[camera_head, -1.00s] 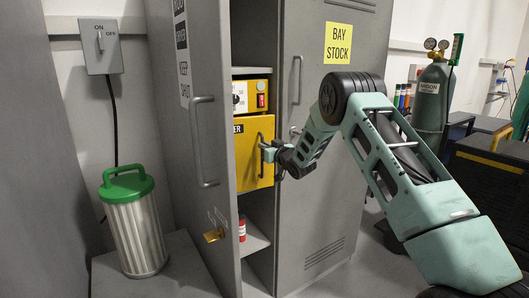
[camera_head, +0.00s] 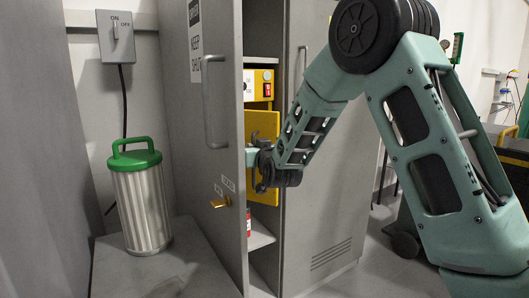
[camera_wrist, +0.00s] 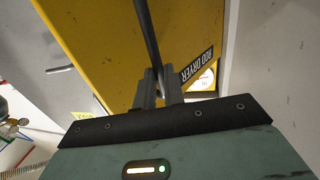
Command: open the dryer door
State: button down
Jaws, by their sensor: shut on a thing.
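The yellow dryer door (camera_head: 265,124) shows inside the grey cabinet, partly hidden by the cabinet's door and my arm. In the wrist view the door (camera_wrist: 100,40) fills the upper middle, with its ROD DRYER label (camera_wrist: 197,62) upside down. Its dark bar handle (camera_wrist: 147,30) runs down between my fingers. My gripper (camera_wrist: 157,88) is shut on this handle. In the head view my gripper (camera_head: 254,160) is at the door's front, its fingertips partly hidden. I cannot tell for sure whether the door stands ajar. The dryer's control panel (camera_head: 258,82) shows above it.
The grey cabinet door (camera_head: 190,130) stands open to the left, close beside my gripper. The other cabinet door (camera_head: 330,215) is on the right, behind my arm. A green-lidded canister (camera_head: 140,210) stands on a grey block at left, below a wall switch (camera_head: 116,38).

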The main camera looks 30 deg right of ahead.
jog(key=shift+s+a+r, duration=0.1)
jog(key=shift+a, duration=0.8)
jog(key=shift+s+a+r, duration=0.1)
jog(key=shift+a, duration=0.75)
jog(key=c, duration=1.5)
grip_release()
jog(key=shift+w+f, duration=0.1)
jog(key=shift+w, duration=0.1)
jog(key=shift+d, duration=0.2)
jog(key=shift+s, duration=0.15)
jog(key=s, duration=0.2)
jog(key=s+b, duration=0.1)
jog(key=s, duration=0.2)
jog(key=s+a, duration=0.1)
jog(key=s, duration=0.1)
jog(key=shift+s+a+b, duration=0.1)
jog(key=shift+s+b, duration=0.05)
jog(key=shift+b, duration=0.2)
